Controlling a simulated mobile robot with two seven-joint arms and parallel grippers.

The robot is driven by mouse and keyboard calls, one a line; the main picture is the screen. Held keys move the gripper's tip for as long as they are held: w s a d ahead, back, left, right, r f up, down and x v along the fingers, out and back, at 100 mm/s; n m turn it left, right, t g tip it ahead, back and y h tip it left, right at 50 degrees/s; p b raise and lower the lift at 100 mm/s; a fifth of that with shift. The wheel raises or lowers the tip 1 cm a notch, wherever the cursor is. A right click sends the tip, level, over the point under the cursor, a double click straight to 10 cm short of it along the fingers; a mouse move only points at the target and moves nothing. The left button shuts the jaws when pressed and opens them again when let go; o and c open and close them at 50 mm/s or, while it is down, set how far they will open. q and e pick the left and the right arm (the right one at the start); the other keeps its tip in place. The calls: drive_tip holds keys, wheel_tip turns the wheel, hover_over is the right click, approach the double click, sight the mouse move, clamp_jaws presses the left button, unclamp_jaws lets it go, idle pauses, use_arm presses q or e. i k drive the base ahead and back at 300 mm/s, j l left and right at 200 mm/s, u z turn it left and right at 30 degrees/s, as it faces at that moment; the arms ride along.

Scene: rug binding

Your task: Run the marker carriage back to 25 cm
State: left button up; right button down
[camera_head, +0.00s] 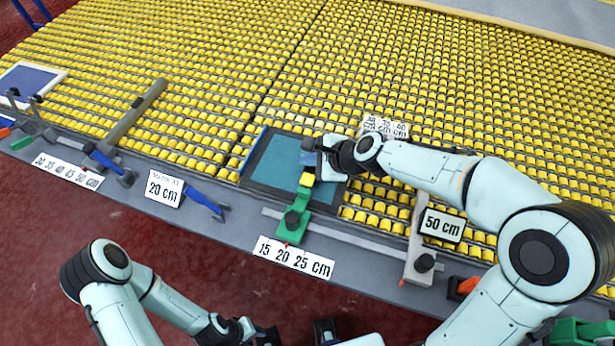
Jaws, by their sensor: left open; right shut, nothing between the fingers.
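The green marker carriage (293,218) sits on a grey rail (345,237) along the front ledge. Its red pointer is above the white scale plate (295,257) reading 15, 20, 25 cm, nearest the 20; the exact reading is too small to tell. The carriage's yellow tip (307,180) reaches over a teal rug piece with dark edging (262,163). My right gripper (312,160) is shut and empty, above the rug piece just beyond the yellow tip; I cannot tell whether they touch. My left gripper (295,334) is open at the bottom edge, partly cut off.
A grey stop with a 50 cm sign (442,226) stands right of the carriage. A blue lever (203,198) and 20 cm sign (164,188) are to the left. Yellow rollers (200,70) fill the table behind. Red floor (60,250) lies in front.

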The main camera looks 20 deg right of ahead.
sight(293, 226)
drive_tip(key=k, duration=1)
